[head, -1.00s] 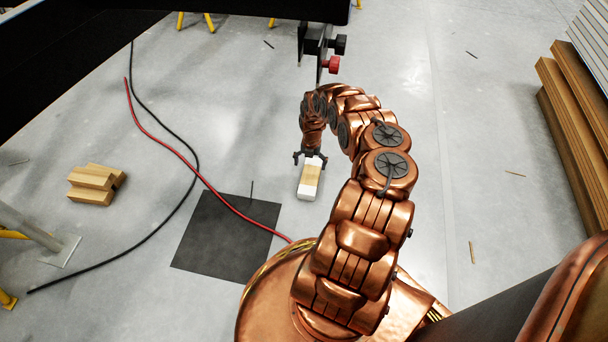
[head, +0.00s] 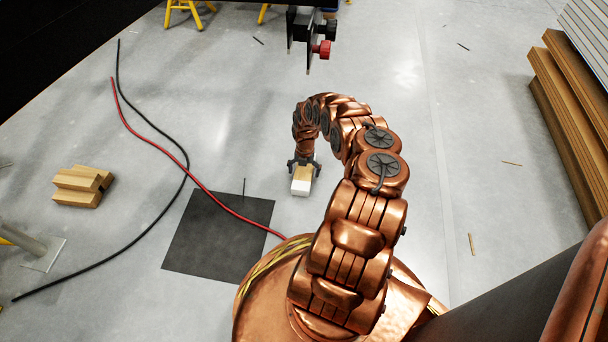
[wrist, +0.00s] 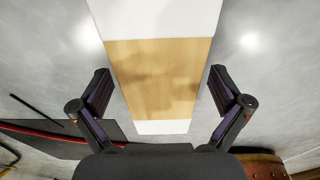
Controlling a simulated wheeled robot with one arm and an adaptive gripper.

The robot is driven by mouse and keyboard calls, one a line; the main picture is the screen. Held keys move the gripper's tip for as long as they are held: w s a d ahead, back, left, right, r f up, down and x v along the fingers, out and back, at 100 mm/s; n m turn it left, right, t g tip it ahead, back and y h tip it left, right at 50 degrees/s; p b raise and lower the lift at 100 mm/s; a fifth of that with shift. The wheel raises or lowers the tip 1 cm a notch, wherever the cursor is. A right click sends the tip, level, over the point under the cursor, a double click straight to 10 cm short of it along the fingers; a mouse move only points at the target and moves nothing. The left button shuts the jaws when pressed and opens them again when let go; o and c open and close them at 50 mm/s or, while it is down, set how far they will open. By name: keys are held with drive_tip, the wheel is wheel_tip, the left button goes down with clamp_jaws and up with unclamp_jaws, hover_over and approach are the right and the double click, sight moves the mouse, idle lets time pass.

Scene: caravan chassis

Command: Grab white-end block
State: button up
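The white-end block (head: 302,181) is a wooden block with white ends, lying on the grey floor near the dark square mat. In the wrist view the block (wrist: 155,75) runs down the middle, with a large white end at the top and a narrower white end below. My gripper (head: 304,163) is above the block's far part and hides some of it in the head view. In the wrist view my gripper (wrist: 161,82) is open, one finger on each side of the block, with floor showing between each finger and the block.
A dark square mat (head: 219,236) lies left of the block. A red cable (head: 183,168) and a black cable (head: 178,195) curve over the floor. Stacked wooden blocks (head: 83,186) lie at left. Boards (head: 572,120) stand at right. Black brackets with a red knob (head: 322,49) hang beyond the arm.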

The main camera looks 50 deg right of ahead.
drive_tip(key=c, duration=1.4)
drive_tip(key=shift+r, duration=0.1)
